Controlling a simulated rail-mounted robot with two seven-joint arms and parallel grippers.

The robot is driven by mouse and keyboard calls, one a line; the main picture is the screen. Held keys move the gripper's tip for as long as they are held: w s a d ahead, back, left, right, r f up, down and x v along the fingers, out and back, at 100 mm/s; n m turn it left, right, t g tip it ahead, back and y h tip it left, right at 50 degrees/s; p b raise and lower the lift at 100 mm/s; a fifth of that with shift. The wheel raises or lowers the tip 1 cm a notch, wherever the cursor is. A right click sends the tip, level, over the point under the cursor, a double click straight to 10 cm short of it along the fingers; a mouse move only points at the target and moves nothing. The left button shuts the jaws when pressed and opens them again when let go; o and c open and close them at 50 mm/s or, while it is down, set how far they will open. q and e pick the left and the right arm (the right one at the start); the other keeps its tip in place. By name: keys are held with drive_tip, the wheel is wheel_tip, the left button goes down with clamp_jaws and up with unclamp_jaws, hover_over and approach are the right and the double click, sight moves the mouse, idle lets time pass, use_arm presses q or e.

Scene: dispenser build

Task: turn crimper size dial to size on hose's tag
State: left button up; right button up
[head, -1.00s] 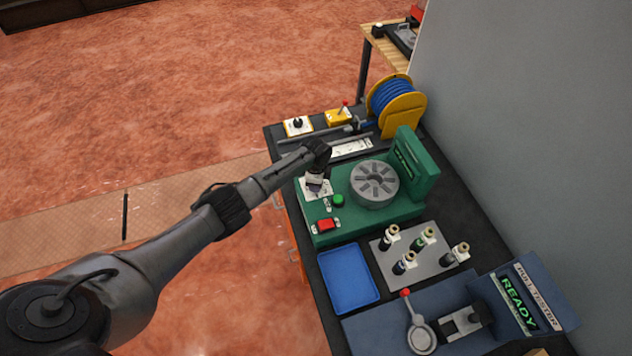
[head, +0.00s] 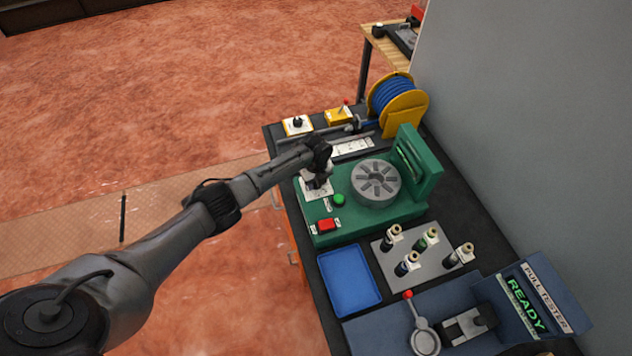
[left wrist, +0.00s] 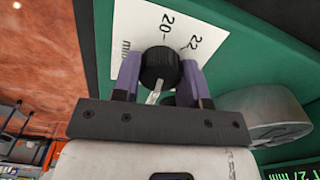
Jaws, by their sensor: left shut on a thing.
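The green crimper (head: 410,213) stands on the bench, with its round grey die head (head: 376,184) on top. Its black size dial (left wrist: 160,66) sits on a white scale plate (left wrist: 150,30), where "20" and "22" are readable. My left gripper (left wrist: 161,78) is shut on the dial, one purple finger on each side. In the head view my left gripper (head: 317,184) hides most of the dial. A dark hose end (head: 318,135) lies behind the crimper near a white marked strip (head: 352,148), too small to read. My right gripper is out of view.
A red button (head: 327,225) and a green button (head: 339,199) are close to the dial. A blue tray (head: 348,278), a plate of fittings (head: 440,268) and the pull tester (head: 535,300) stand in front. A yellow reel (head: 403,106) stands behind.

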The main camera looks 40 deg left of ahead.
use_arm(q)
drive_tip(key=shift+m+b, duration=0.45)
drive_tip(key=shift+m, duration=1.05)
drive_tip(key=o, duration=0.9)
drive_tip(key=shift+r, duration=6.95)
